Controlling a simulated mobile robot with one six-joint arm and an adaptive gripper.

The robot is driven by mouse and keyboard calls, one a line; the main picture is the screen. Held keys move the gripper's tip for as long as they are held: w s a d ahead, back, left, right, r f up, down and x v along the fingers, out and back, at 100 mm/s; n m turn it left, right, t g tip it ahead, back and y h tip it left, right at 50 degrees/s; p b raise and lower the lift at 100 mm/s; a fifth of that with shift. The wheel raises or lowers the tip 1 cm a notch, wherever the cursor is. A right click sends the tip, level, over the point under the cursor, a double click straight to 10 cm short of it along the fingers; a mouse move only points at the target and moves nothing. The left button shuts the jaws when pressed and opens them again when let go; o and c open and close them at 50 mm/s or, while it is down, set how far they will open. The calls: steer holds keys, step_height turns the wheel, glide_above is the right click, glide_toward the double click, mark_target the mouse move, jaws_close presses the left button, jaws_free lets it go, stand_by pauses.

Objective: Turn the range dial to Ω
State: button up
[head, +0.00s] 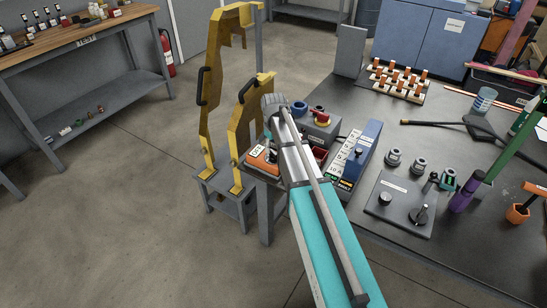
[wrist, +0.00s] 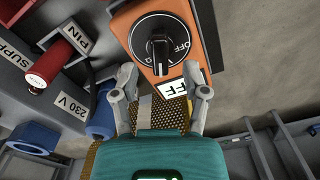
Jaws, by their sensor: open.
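The range dial (wrist: 160,42) is a round black knob with a raised grip bar on an orange meter (wrist: 122,22) in the wrist view. The bar runs nearly upright in the picture, with a light mark on it. I cannot make out an Ω label for certain. In the head view the orange meter (head: 262,158) is partly hidden by my arm.
A grey supply box (head: 322,128) with a red knob (wrist: 48,64) and blue sockets (wrist: 103,110) stands beside the meter. A blue-grey box (head: 363,148) is to its right. Yellow guard plates (head: 212,90) rise at the left. Open floor lies at the left.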

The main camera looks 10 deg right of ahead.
mark_target(274, 152)
steer(key=shift+f+b, duration=1.25)
steer(key=shift+f, duration=0.35)
jaws_close()
